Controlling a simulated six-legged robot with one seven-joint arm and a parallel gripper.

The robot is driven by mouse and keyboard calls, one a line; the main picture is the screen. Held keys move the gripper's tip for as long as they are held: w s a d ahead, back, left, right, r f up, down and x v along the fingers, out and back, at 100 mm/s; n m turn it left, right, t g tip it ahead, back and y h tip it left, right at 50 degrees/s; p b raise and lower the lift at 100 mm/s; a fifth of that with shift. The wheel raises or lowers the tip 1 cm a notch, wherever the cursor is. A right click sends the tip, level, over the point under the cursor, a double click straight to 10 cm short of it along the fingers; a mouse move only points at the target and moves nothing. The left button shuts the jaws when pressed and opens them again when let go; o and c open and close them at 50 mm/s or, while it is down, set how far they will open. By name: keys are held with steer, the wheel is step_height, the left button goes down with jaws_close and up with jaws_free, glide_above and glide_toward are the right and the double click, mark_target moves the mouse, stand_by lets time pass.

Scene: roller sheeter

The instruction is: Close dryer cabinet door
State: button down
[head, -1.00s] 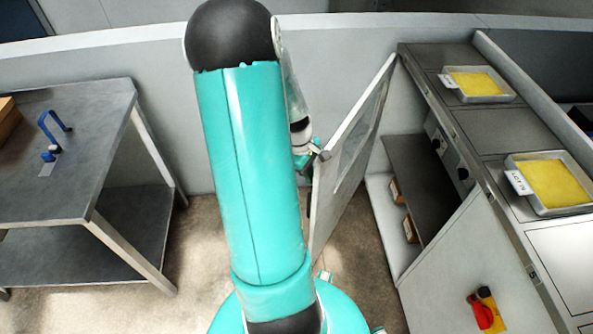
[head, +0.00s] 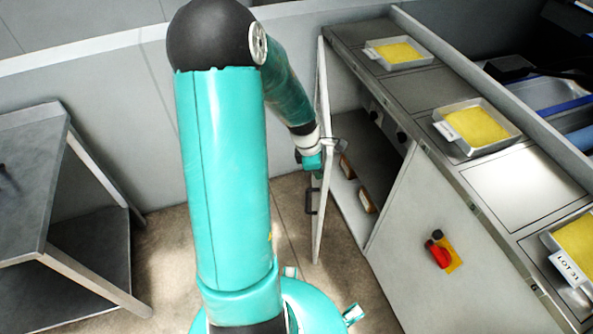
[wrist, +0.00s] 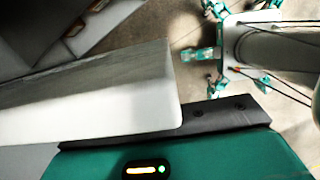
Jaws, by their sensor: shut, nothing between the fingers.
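The dryer cabinet door (head: 320,100) is a light grey panel, seen almost edge-on in the head view and standing open. A dark handle (head: 310,201) is on its left face. The cabinet (head: 405,215) is to its right, with its opening and inner shelf (head: 375,145) showing. My gripper (head: 328,150) is at the door's edge, its teal body on the left face side. It is shut with nothing held; the fingertips are small and contact is unclear. In the wrist view the pale door panel (wrist: 90,112) lies close across the gripper's body, and the fingertips are hidden.
Small brown boxes (head: 367,200) sit inside the cabinet's opening. Trays of yellow sheet (head: 480,124) stand on the cabinet top. A red and yellow switch (head: 440,252) is on its front. A grey table (head: 40,185) stands at left. Floor is clear below the door.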

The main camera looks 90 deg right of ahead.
steer(key=s+d+n, duration=0.1)
steer(key=s+d, duration=0.1)
steer(key=s, duration=1.4)
steer(key=shift+s, duration=0.1)
